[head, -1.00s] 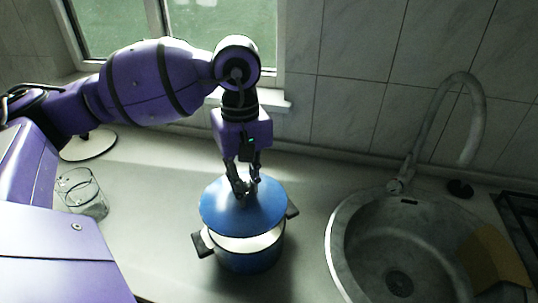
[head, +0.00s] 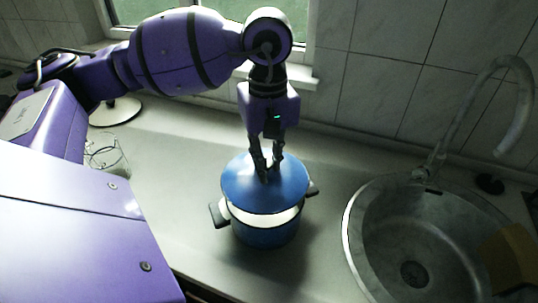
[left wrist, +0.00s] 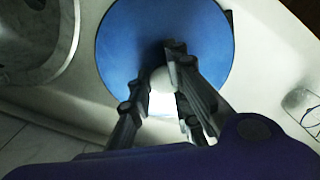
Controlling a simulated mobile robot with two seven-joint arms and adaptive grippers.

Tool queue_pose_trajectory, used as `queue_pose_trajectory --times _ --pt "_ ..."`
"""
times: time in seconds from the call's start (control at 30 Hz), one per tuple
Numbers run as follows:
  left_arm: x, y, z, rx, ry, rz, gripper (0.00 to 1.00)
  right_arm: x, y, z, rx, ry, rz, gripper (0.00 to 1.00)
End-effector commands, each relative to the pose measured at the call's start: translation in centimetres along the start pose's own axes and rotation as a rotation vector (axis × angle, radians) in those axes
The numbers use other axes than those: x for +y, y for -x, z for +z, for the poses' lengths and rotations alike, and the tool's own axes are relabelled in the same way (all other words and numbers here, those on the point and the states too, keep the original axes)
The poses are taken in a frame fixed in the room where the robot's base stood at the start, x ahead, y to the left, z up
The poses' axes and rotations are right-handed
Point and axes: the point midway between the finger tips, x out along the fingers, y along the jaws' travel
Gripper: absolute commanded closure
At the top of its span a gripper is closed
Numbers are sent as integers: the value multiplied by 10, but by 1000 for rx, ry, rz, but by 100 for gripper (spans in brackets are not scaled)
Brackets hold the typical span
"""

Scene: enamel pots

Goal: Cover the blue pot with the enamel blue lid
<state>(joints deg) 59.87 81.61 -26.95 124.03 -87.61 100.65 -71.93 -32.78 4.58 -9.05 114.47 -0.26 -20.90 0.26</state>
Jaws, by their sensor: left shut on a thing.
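The blue pot (head: 266,235) stands on the counter in the head view, with a dark handle on each side. The blue enamel lid (head: 258,195) is over the pot, shifted toward the back, and the pot's pale inside shows along the front. My left gripper (head: 268,178) points down and is shut on the lid's knob. In the left wrist view the lid (left wrist: 130,50) fills the top middle, and the fingers of my left gripper (left wrist: 160,80) are around its pale knob. The lid hides most of the pot there. My right gripper is not in view.
A steel sink (head: 352,235) with a tall faucet (head: 436,150) lies to the right. A clear glass (head: 107,157) stands at the left, partly behind my arm. The counter (head: 190,190) around the pot is mostly bare. A tiled wall and window are behind.

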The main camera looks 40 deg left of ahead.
Motion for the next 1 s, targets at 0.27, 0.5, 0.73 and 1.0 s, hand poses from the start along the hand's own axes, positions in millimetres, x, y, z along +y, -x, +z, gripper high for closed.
queue_pose_trajectory --times 0.27,0.5,0.73,1.0 --pt "0 -24 0 -2 1 -4 100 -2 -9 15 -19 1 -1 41" --pt "0 -38 0 -1 1 -3 100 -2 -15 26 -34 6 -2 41" --pt "0 -42 -1 0 1 0 100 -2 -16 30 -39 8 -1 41" --pt "0 -41 -1 1 0 0 100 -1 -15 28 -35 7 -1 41"
